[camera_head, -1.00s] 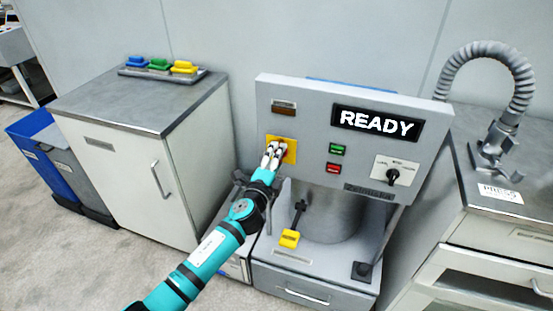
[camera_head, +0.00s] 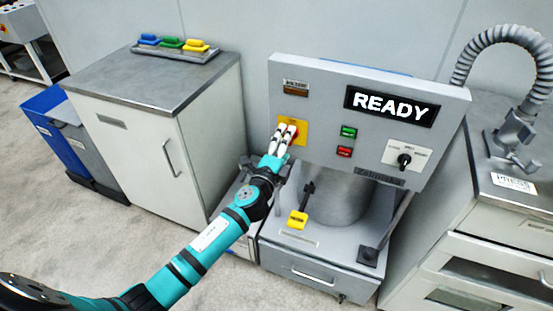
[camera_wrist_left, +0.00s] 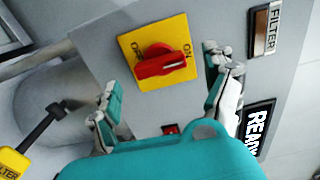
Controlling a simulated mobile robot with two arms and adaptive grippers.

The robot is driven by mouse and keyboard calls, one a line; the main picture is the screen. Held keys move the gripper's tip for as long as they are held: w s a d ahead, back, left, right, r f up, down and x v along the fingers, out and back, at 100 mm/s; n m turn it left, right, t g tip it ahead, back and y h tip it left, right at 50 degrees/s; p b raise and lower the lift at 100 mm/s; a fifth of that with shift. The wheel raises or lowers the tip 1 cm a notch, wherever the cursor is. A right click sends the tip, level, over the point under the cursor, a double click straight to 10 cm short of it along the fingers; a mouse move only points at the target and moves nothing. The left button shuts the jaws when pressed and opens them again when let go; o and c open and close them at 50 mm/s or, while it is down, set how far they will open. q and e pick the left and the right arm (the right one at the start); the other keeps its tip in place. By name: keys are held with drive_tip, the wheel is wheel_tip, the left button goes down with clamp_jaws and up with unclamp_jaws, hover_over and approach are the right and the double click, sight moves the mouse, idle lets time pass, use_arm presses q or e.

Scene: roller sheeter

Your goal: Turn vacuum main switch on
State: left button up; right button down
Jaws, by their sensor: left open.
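The main switch is a red rotary knob (camera_wrist_left: 160,65) on a yellow plate (camera_head: 301,124) at the left of the grey machine panel. In the left wrist view the knob's bar lies roughly across the plate (camera_wrist_left: 178,45), between the OFF and ON labels. My left gripper (camera_head: 284,131) is in front of this plate and hides part of the knob. In the left wrist view its fingers (camera_wrist_left: 161,75) are spread wide, one on each side of the plate, with nothing between them gripped. My right gripper is not in view.
The panel carries a READY display (camera_head: 392,105), a green button (camera_head: 349,132), a red button (camera_head: 344,152) and a black selector (camera_head: 405,160). A yellow-ended lever (camera_head: 298,219) stands below. A cabinet (camera_head: 140,140) is at left, a hose (camera_head: 510,38) at right.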

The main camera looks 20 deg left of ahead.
use_arm(q)
drive_tip(key=s, duration=0.9)
drive_tip(key=shift+s+a, duration=0.2)
drive_tip(key=shift+s, duration=0.2)
drive_tip(key=s+a+f+n+g, duration=0.1)
drive_tip(key=s+f+n+g, duration=0.2)
drive_tip(key=f, duration=0.8)
drive_tip(key=s+a+f+n+g+y, duration=0.1)
drive_tip(key=s+a+f+n+g, duration=0.3)
drive_tip(key=f, duration=0.8)
drive_tip(key=s+d+f+g, duration=0.15)
drive_tip(key=s+f, duration=0.35)
drive_tip(key=f, duration=0.6)
drive_tip(key=s+f+n+g, duration=0.2)
drive_tip(key=s+f, duration=0.4)
drive_tip(key=s, duration=0.6)
drive_tip(key=s+f+n+g, duration=0.3)
drive_tip(key=s+f, duration=0.4)
drive_tip(key=s, duration=0.5)
drive_tip(key=s+f+n+g, duration=0.3)
drive_tip(key=s+f, duration=0.4)
drive_tip(key=s, duration=0.5)
drive_tip(key=shift+n, duration=0.6)
drive_tip(key=shift+d+g, duration=0.1)
drive_tip(key=shift+g, duration=0.15)
